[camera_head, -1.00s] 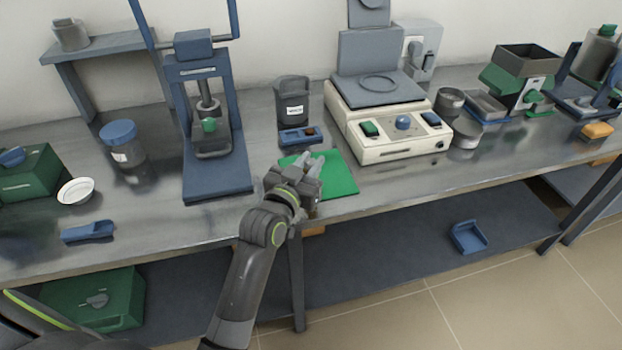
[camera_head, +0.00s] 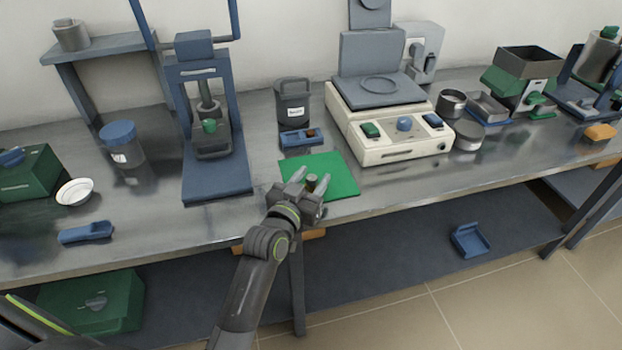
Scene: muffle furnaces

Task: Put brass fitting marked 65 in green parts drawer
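My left gripper (camera_head: 311,179) is over the front of the green mat (camera_head: 341,178) on the bench. Its two fingers are spread and point away from me. A small brass-coloured cylinder (camera_head: 312,181), apparently the fitting, shows between the fingertips, with a gap visible beside it; contact cannot be made out. Its marking is too small to read. A green box with a grey handle (camera_head: 92,302), possibly the parts drawer, is below the bench at lower left. Another green box (camera_head: 28,174) stands on the bench at far left. My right gripper is not in view.
A blue press (camera_head: 215,180) stands left of the mat and a cream balance (camera_head: 395,140) stands to its right. A blue tray (camera_head: 301,138) lies just behind the mat. A blue scoop (camera_head: 87,233) and white dish (camera_head: 75,191) are on the left bench.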

